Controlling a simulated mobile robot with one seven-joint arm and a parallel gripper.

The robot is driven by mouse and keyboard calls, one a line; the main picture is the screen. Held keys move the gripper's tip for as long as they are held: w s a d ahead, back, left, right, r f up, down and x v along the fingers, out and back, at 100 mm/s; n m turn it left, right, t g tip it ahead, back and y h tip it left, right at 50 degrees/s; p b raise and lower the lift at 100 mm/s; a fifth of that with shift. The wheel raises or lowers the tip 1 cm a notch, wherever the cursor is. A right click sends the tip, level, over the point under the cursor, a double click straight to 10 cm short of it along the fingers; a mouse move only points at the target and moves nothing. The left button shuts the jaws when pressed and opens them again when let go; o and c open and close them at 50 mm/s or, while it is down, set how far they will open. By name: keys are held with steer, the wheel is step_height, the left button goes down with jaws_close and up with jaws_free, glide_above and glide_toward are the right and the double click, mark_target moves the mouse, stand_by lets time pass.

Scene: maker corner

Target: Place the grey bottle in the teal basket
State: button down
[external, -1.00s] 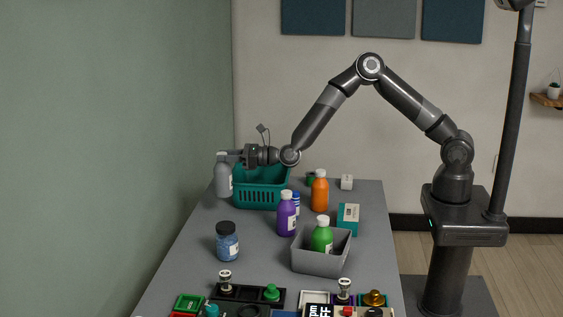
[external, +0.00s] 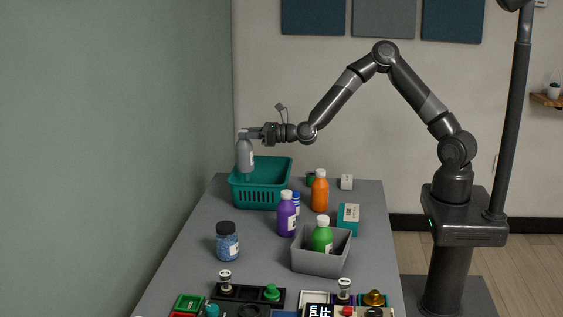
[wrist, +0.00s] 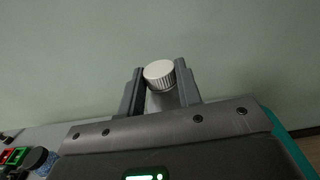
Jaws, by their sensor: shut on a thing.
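The grey bottle (external: 245,157) has a white cap and hangs upright from my gripper (external: 244,134). My gripper is shut on it at the cap end. In the wrist view the ribbed cap (wrist: 158,74) sits between the two dark fingers of my gripper (wrist: 160,88). The teal basket (external: 262,196) stands at the far left of the table. In the external view the bottle's lower end overlaps the basket's left rear rim, and its exact depth over the basket is hard to tell. A teal edge of the basket also shows in the wrist view (wrist: 290,145).
A purple bottle (external: 286,218), an orange bottle (external: 320,194) and a teal box (external: 348,217) stand right of the basket. A grey bin (external: 318,263) holds a green bottle (external: 322,238). A blue jar (external: 227,246) stands nearer, left. Left of the basket is a wall (external: 110,150).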

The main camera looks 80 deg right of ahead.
steer(key=s+d+f+m+h, duration=0.1)
steer(key=s+d+f, duration=0.1)
steer(key=s+d, duration=0.75)
step_height(320, 180, down, 10)
steer(key=w+d, duration=0.1)
steer(key=shift+d+r, duration=0.15)
steer(key=c, duration=1)
jaws_free()
steer(key=shift+c, duration=0.2)
